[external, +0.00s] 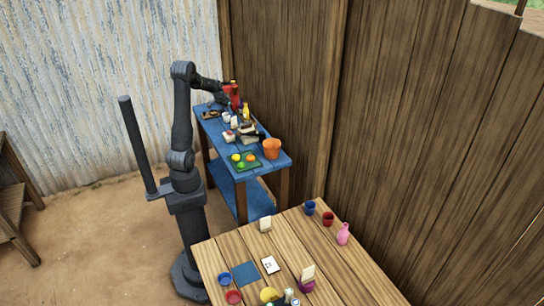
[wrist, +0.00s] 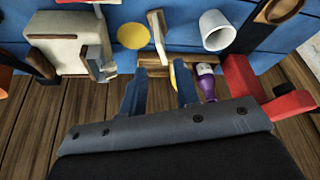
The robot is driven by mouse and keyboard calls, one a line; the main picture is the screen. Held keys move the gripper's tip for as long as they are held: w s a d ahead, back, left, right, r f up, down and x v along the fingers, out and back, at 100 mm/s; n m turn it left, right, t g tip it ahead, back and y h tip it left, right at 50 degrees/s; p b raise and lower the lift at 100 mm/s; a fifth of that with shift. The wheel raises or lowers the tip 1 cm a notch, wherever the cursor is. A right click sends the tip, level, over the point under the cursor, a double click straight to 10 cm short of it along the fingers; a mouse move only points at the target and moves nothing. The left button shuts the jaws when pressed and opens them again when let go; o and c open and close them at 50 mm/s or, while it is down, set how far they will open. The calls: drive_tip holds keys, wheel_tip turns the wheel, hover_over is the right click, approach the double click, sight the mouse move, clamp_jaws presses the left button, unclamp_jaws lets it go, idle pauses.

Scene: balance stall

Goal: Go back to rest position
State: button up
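My gripper (wrist: 160,90) is open in the wrist view, its two blue-grey fingers apart. Wooden planks show through the gap, so I see nothing held. A purple bottle (wrist: 206,82) lies just right of the right finger in the picture, and a sliver of something yellow (wrist: 176,72) shows by that finger. In the external view my arm is upright with its forearm reaching right over the back end of the blue table (external: 272,171). The gripper itself is hard to make out there, among red and dark items.
The blue table carries an orange pot (external: 271,148), a green tray (external: 240,167) with fruit and a yellow bottle (external: 246,111). A white cup (wrist: 217,30) shows in the wrist view. A wooden table (external: 330,270) with cups and cards stands in front.

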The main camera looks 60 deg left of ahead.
sight(236, 126)
drive_tip(key=shift+r, duration=0.15)
drive_tip(key=x, duration=1.2)
drive_tip(key=shift+r, duration=0.95)
